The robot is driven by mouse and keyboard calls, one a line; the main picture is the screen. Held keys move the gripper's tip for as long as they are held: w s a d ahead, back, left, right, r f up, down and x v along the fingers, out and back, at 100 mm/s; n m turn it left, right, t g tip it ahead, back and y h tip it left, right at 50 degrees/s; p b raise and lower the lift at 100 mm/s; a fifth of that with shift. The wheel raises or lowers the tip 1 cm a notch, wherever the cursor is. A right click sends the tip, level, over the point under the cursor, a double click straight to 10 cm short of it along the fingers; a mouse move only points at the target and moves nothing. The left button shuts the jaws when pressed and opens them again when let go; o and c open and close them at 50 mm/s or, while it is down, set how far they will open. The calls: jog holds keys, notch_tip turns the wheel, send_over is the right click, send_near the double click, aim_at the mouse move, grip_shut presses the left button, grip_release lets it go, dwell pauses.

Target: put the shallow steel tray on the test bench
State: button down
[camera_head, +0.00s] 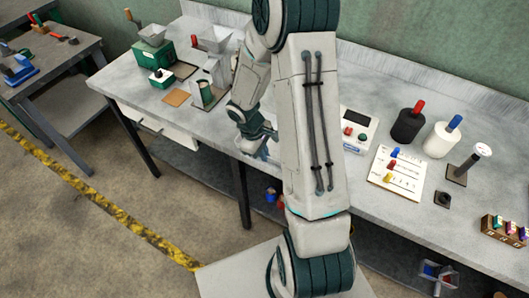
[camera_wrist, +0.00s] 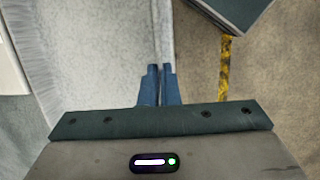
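My gripper (camera_wrist: 160,70) shows in the wrist view with its two blue fingers close together, only a narrow gap between them. I see no tray between or below them. The bench's grey top also shows in the wrist view (camera_wrist: 95,60), left of the fingers, with floor to the right. I cannot make out a shallow steel tray in either view; my arm hides the middle of the bench.
Green and grey devices (camera_head: 153,52) stand on the bench's left part. A white meter box (camera_head: 357,130), a black cylinder (camera_head: 407,126), a white cylinder (camera_head: 441,140) and a switch panel (camera_head: 396,173) stand to the right. A side table (camera_head: 50,60) is at far left.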

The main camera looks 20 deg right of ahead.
jog(key=shift+f, duration=0.35)
jog(key=c, duration=1.6)
grip_release()
jog(key=b+v, duration=0.1)
jog(key=v, duration=1.3)
